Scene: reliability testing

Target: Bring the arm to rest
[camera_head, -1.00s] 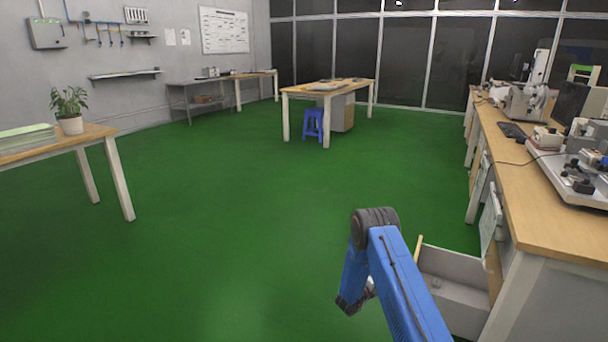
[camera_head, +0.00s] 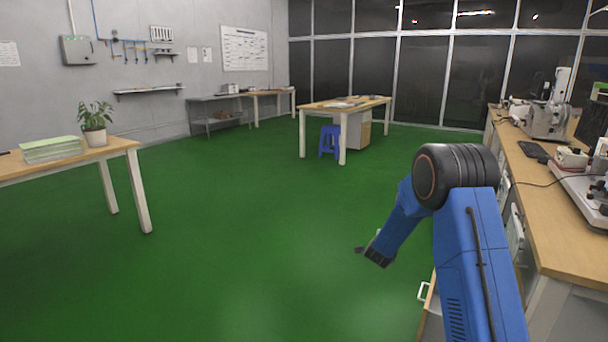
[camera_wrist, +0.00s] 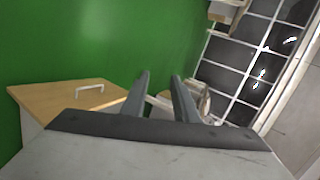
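My arm, blue with a black elbow joint, rises at the lower right of the head view. My gripper (camera_head: 376,256) hangs at the end of the bent forearm over the green floor, left of the workbench. In the wrist view its two dark fingers (camera_wrist: 160,80) stand apart with nothing held between them. The gripper is open and empty.
A pulled-out drawer (camera_head: 425,300) with a wooden front and white handle (camera_wrist: 90,88) is close to my arm. The right workbench (camera_head: 550,210) carries instruments. A left table (camera_head: 125,145) holds a plant (camera_head: 95,120). The middle floor (camera_head: 250,220) is clear.

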